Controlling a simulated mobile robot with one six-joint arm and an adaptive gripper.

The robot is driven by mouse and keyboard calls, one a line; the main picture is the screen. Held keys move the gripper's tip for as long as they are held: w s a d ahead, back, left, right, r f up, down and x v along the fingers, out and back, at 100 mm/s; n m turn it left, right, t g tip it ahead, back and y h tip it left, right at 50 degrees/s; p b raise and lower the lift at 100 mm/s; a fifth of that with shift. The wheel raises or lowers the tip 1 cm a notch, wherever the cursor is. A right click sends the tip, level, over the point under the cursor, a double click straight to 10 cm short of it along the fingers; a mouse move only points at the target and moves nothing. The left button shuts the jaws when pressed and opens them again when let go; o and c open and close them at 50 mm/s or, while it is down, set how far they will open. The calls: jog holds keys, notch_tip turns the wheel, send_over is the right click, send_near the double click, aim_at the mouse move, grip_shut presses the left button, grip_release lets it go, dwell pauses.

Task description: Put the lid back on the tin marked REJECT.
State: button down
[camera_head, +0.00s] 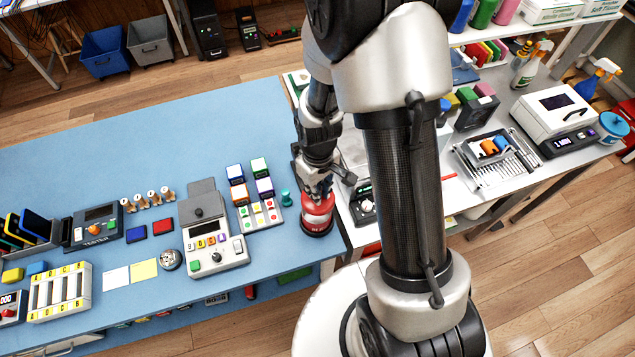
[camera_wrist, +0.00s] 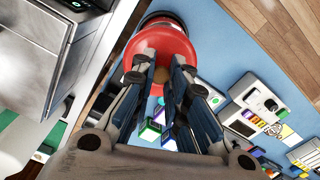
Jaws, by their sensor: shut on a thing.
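The red tin (camera_head: 317,224) stands at the right end of the blue table, with white lettering on its side too small to read in full. A red round lid (camera_wrist: 165,42) with a small tan knob (camera_wrist: 158,76) fills the top of the wrist view. My gripper (camera_head: 318,192) points down over the tin, and its fingertips (camera_wrist: 161,72) are closed around the knob. The lid is over the tin's top; I cannot tell whether it is seated or slightly above. My fingers and wrist hide part of the lid in the head view.
Left of the tin are a small teal piece (camera_head: 286,197), several coloured boxes (camera_head: 237,173) and a grey device (camera_head: 214,240). A metal bench with a small dial device (camera_head: 363,205) adjoins on the right. The table's front right corner is close to the tin.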

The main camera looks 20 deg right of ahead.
jog(key=shift+s+a+f+b, duration=0.1)
jog(key=shift+a+f+b, duration=0.15)
jog(key=shift+f+b, duration=2.2)
jog(key=shift+f, duration=0.75)
jog(key=shift+f+b, duration=0.15)
jog(key=shift+b, duration=0.15)
jog(key=c, duration=1.5)
grip_release()
jog(key=shift+o, duration=0.5)
jog(key=o, duration=0.4)
